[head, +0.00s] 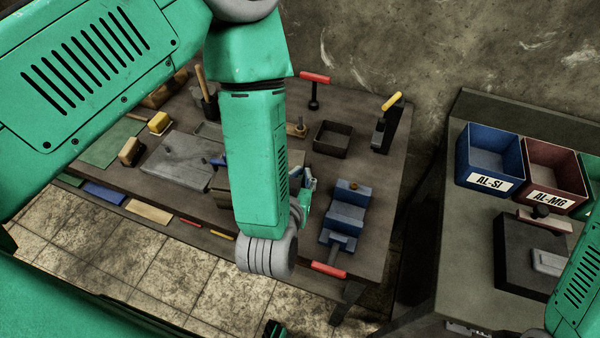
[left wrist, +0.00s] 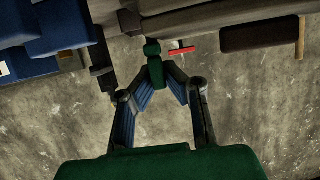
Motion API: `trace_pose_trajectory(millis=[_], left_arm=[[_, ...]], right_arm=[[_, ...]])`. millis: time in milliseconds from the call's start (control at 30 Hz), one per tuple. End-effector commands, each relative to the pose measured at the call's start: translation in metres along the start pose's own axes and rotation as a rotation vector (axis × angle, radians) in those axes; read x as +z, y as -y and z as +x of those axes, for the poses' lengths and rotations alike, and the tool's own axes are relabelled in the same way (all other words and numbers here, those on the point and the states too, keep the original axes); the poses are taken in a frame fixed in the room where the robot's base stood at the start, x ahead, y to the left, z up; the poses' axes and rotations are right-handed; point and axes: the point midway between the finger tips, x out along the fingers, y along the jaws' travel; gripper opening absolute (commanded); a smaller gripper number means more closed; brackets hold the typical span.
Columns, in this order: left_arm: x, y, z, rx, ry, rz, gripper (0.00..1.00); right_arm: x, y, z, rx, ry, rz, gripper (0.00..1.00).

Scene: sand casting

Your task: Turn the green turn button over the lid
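In the left wrist view the two fingers of my left gripper (left wrist: 159,68) slant together to a narrow tip. A small green piece (left wrist: 152,48), which looks like the green turn button, sits at and between the fingertips, and they appear closed on it. In the head view my left gripper (head: 307,188) shows partly behind my left forearm, low over the table's right half. The forearm hides most of the box-like object beside it, so I cannot make out the lid or how the button is turned. My right gripper cannot be made out.
The blue vise (head: 345,217) with a red handle stands right of my left gripper. A dark open box (head: 332,139) and a yellow-handled tool (head: 391,102) are behind it. A grey plate (head: 178,160) lies left. The blue AL-SI bin (head: 490,158) and red AL-MG bin (head: 552,175) stand on another table.

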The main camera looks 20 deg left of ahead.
Motion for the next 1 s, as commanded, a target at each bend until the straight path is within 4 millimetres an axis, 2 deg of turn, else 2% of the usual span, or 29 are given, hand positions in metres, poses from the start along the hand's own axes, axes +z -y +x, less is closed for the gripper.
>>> trace_pose_trajectory(millis=[400,700,1000], left_arm=[[0.004,0.018,0.002,0.316,0.009,0.131,0.00],[0.001,0.024,0.006,0.552,0.009,0.231,0.00],[-0.001,0.028,0.009,0.713,0.008,0.295,0.00]], right_arm=[[0.001,0.000,0.013,0.000,0.000,0.000,0.40],[0.001,0.000,0.021,0.000,0.000,0.000,0.40],[0.001,0.000,0.023,0.000,0.000,0.000,0.40]])
